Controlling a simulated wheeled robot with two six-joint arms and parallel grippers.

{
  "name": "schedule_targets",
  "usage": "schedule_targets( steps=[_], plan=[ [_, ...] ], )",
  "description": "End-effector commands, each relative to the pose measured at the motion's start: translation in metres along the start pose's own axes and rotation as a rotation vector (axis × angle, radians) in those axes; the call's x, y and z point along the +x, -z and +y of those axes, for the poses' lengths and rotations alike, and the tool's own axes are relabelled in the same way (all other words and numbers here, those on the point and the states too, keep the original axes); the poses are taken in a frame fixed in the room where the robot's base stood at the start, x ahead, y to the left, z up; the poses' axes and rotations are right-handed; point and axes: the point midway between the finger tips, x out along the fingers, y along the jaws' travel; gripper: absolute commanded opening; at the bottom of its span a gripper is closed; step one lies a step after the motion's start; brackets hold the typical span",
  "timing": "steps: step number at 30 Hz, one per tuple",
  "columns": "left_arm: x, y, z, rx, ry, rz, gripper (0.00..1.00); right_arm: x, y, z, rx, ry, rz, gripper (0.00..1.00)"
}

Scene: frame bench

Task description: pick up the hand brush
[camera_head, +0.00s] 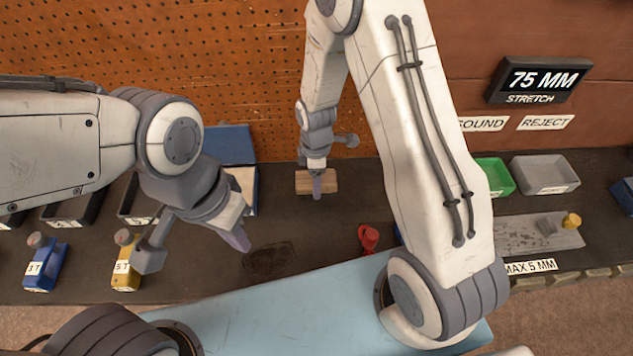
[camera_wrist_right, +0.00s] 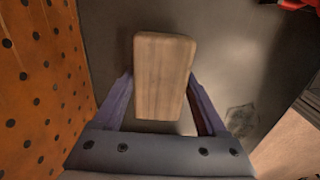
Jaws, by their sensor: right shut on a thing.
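The hand brush (camera_head: 302,182) shows as a pale wooden block at the back of the dark bench, near the pegboard; its bristles are hidden. My right gripper (camera_head: 317,190) comes down over it from above. In the right wrist view the brush (camera_wrist_right: 163,75) sits between the two purple fingers of my right gripper (camera_wrist_right: 162,100), which is shut on it. I cannot tell whether the brush is clear of the bench. My left gripper (camera_head: 238,239) hangs over the bench to the left of the brush, beside a dark stain; its finger gap does not show.
A red object (camera_head: 369,238) stands mid-bench. A green bin (camera_head: 497,175) and a grey bin (camera_head: 544,174) are at right. The pegboard (camera_head: 230,90) rises close behind the brush.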

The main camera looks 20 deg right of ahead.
Motion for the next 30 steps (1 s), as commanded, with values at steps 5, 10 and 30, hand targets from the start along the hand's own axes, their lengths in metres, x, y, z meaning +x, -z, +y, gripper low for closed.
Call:
schedule_targets(
  steps=[5, 10, 30],
  plan=[
    [0.004, 0.000, 0.000, 0.000, 0.000, 0.000, 0.00, -0.030, 0.001, 0.002, 0.000, -0.007, 0.003, 0.10],
    [0.010, -0.001, -0.001, 0.000, 0.000, 0.000, 0.00, -0.052, -0.024, -0.031, 0.003, -0.004, 0.001, 0.10],
    [0.013, -0.001, -0.001, 0.000, 0.000, 0.000, 0.00, -0.098, -0.071, -0.093, 0.001, 0.000, 0.000, 0.10]
  ],
)
